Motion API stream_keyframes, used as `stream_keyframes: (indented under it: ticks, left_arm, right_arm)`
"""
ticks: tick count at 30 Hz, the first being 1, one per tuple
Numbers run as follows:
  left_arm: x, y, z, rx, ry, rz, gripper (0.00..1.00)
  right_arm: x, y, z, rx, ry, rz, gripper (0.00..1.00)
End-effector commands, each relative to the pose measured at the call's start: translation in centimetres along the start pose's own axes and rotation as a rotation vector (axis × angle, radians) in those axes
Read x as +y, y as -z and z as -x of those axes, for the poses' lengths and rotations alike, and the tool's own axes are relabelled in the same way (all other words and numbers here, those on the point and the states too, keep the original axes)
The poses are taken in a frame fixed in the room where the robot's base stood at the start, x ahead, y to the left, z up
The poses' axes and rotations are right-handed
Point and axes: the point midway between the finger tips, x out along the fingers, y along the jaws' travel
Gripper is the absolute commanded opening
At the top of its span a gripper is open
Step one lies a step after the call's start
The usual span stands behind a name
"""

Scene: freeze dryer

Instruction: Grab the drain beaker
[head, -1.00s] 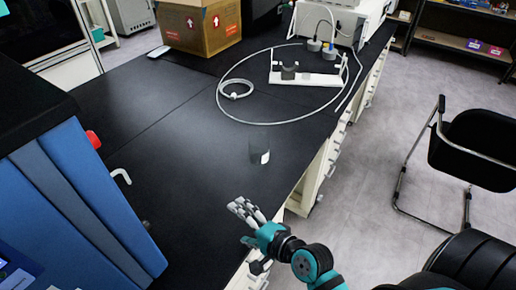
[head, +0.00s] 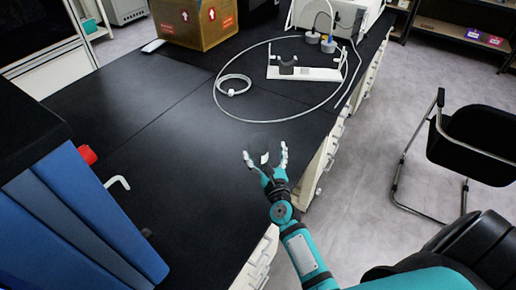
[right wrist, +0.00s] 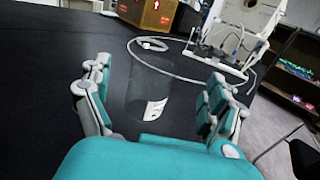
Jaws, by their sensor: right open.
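The drain beaker (head: 264,158) is a clear, dark-looking glass vessel with a white label. It stands upright on the black bench near the front edge. It also shows in the right wrist view (right wrist: 152,92), where its outline is faint. My right gripper (head: 265,150) is open, with its fingers on either side of the beaker. In the right wrist view there are gaps between the beaker and both fingers. My left gripper is not in view.
A blue machine (head: 75,215) with a red knob (head: 88,154) and a white hooked spout (head: 117,182) stands at the left. A white tube loop (head: 235,116) and a white stand (head: 305,73) lie farther back. A cardboard box (head: 195,22) stands at the back.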

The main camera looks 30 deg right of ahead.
Motion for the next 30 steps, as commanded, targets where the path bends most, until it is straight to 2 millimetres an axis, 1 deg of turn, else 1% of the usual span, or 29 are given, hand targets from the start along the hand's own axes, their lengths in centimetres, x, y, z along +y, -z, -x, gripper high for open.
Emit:
stream_keyframes:
  ticks: [1,3,8,10,15,18,22,27,28,30]
  left_arm:
    - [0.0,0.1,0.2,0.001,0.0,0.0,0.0]
    - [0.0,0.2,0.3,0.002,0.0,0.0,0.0]
    - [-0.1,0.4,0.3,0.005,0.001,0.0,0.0]
    - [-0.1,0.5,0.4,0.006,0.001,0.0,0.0]
    - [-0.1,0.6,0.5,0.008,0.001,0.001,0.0]
    - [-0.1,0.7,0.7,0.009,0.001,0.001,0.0]
    - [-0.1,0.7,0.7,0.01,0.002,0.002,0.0]
    - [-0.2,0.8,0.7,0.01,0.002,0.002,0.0]
    - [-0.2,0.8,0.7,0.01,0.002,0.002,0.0]
    - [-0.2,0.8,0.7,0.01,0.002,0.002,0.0]
  right_arm:
    - [0.0,-0.1,-0.9,-0.001,0.0,0.001,0.92]
    - [0.0,-0.1,-1.6,-0.001,0.0,0.0,0.92]
    - [0.0,0.1,-2.5,0.0,0.0,0.002,0.92]
    - [0.1,0.3,-3.1,0.0,-0.002,0.003,0.92]
    - [0.3,1.2,-5.6,-0.001,-0.001,0.005,0.92]
    - [0.3,1.1,-6.9,-0.001,-0.001,0.003,0.92]
    - [0.4,1.2,-7.5,0.0,-0.001,0.001,0.92]
    - [0.3,1.3,-7.5,0.0,-0.001,0.001,0.92]
    - [0.3,1.3,-7.5,0.0,-0.001,0.001,0.91]
    - [0.3,1.3,-7.5,0.0,-0.001,0.001,0.81]
